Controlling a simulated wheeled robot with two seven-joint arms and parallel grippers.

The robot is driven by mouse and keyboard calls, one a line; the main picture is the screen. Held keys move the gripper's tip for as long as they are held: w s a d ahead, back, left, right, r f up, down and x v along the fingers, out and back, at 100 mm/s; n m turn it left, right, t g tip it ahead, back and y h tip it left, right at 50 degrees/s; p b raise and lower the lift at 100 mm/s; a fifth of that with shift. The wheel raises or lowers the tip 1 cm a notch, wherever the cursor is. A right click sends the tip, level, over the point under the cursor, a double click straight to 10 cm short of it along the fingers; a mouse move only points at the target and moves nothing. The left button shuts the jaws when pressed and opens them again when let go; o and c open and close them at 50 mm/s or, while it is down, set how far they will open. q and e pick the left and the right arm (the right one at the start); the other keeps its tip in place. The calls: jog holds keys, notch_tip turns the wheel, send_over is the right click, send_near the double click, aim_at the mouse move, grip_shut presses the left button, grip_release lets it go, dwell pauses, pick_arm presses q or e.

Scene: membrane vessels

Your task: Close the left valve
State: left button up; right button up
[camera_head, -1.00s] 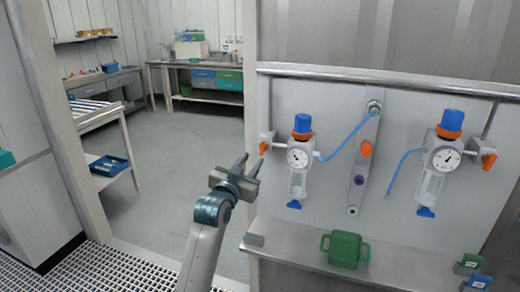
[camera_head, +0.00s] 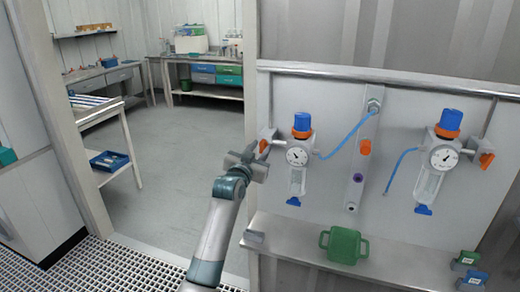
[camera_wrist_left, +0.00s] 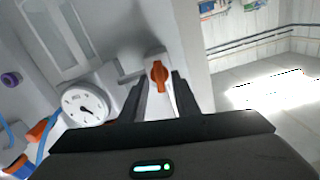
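The left valve's orange handle (camera_head: 263,147) sits at the left side of the left regulator (camera_head: 298,155), which has a blue knob and a round gauge. In the left wrist view the orange handle (camera_wrist_left: 159,76) shows between and just beyond my fingers, standing roughly upright in that picture. My left gripper (camera_head: 256,160) is at the handle, its fingers apart on either side. In the left wrist view the open fingers (camera_wrist_left: 158,100) point at the valve; contact cannot be told. The gauge (camera_wrist_left: 85,106) shows left of the fingers. My right gripper is not in view.
A right regulator (camera_head: 436,160) with its orange handle (camera_head: 487,160) hangs farther right. A green box (camera_head: 344,246) stands on the ledge (camera_head: 300,244) below. The doorway left of the panel is open.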

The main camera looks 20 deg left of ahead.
pick_arm(q)
grip_shut()
jog(key=shift+m, duration=0.3)
jog(key=shift+r+m+p, duration=0.1)
jog(key=shift+m+p, duration=0.5)
jog(key=shift+m, duration=0.6)
jog(key=m+p, duration=0.2)
jog(key=m, duration=0.3)
jog(key=shift+d, duration=0.15)
jog(key=m+p, duration=0.1)
jog(key=m, duration=0.3)
jog(key=shift+m+p, duration=0.3)
jog(key=shift+m, duration=0.1)
jog(key=shift+f+m+p, duration=0.2)
jog(key=shift+m+p, duration=0.1)
jog(key=shift+m, duration=0.5)
jog(key=shift+f+m+p, duration=0.15)
jog(key=shift+m+p, duration=0.1)
jog(key=shift+m, duration=0.55)
grip_release()
jog(key=shift+d, duration=0.1)
